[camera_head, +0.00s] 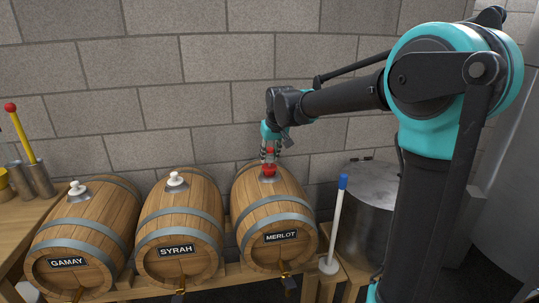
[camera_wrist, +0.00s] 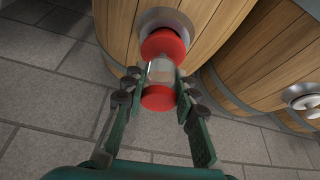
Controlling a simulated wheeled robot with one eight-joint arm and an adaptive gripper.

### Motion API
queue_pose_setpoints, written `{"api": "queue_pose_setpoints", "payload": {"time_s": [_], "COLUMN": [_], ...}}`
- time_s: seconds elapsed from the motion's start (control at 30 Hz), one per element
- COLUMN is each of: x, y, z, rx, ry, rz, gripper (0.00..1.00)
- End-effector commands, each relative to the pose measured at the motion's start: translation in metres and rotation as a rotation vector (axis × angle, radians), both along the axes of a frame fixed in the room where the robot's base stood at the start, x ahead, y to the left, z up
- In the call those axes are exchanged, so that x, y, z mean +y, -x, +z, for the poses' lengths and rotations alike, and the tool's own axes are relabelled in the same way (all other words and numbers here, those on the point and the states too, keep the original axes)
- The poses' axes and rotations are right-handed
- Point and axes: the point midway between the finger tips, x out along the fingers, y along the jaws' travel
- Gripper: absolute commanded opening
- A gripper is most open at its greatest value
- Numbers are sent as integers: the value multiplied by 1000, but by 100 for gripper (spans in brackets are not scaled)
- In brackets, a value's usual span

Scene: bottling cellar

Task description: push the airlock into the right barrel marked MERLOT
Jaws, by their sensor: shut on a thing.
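The airlock (camera_wrist: 161,72) has a clear body between a red cap and a red bung. My gripper (camera_wrist: 154,80) is shut on its clear middle, seen in the wrist view. The red bung is at the metal ring of the MERLOT barrel's top opening; how deep it sits cannot be told. In the head view my gripper (camera_head: 269,155) is above the MERLOT barrel (camera_head: 268,214), the rightmost of three, and the airlock (camera_head: 269,170) shows red at its top opening. The fingers partly hide the airlock there.
The SYRAH barrel (camera_head: 178,231) and GAMAY barrel (camera_head: 80,241) stand to the left, each with a white stopper on top. A blue-topped white tool (camera_head: 336,222) stands right of MERLOT, before a metal drum (camera_head: 369,211). A stone wall (camera_head: 170,90) is behind.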

Motion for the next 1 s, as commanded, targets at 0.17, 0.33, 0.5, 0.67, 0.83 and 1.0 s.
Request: {"api": "queue_pose_setpoints", "payload": {"time_s": [0.17,0.33,0.5,0.67,0.83,1.0], "x": [0,0,0,0,0,0], "y": [0,0,0,0,0,0], "z": [-2,-1,-1,-3,-6,-9], "rx": [0,0,0,0,0,0], "ry": [0,0,0,0,0,0], "rz": [0,0,0,0,0,0], "gripper": [0,0,0,0,0,0]}}
